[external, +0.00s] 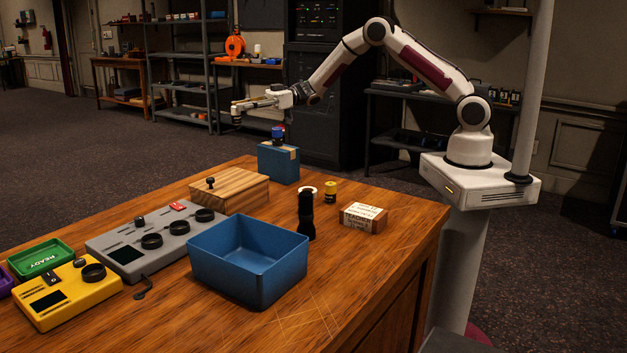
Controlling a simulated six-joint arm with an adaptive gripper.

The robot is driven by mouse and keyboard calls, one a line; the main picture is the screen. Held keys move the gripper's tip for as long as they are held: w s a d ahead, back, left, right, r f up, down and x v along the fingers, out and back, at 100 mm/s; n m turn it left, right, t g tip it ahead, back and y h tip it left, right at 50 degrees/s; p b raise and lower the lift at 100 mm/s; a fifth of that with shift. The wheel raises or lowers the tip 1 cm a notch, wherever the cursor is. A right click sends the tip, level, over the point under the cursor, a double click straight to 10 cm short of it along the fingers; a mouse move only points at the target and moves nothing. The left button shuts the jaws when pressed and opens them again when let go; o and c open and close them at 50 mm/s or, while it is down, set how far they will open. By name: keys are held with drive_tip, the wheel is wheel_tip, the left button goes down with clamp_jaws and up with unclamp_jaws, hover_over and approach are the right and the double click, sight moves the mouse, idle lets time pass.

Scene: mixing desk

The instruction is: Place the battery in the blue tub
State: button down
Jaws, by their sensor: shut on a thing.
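My gripper (238,112) is at the end of the raised arm, above the far edge of the desk and left of the blue box with a knob. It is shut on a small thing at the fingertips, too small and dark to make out. The blue tub (222,278) is open, stands on the desk nearer the camera, and its visible inside is empty.
A black flashlight-like cylinder (306,216) stands beside the tub's right corner. Grey (150,246) and yellow (68,296) consoles lie left. The front right desk is clear.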

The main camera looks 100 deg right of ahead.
wheel_tip(320, 180, up, 10)
drive_tip(key=w+a+n+g+y, duration=0.1)
drive_tip(key=w+a+n+y, duration=0.1)
drive_tip(key=a, duration=1.3)
drive_tip(key=w+a+n+g+y, duration=0.2)
drive_tip(key=a+y, duration=0.1)
drive_tip(key=a, duration=1.3)
drive_tip(key=s+a+n+g+y, duration=0.2)
drive_tip(key=s+a, duration=0.2)
drive_tip(key=a, duration=1)
drive_tip(key=s+a+n+g+y, duration=0.15)
drive_tip(key=s+a, duration=0.35)
drive_tip(key=a, duration=0.9)
drive_tip(key=shift+m+h, duration=0.35)
drive_tip(key=shift+w+d+f, duration=0.1)
drive_tip(key=shift+d+f, duration=0.1)
drive_tip(key=shift+f, duration=1.1)
drive_tip(key=shift+d+f, duration=0.15)
drive_tip(key=shift+f, duration=1.1)
wheel_tip(320, 180, down, 6)
drive_tip(key=shift+f, duration=0.15)
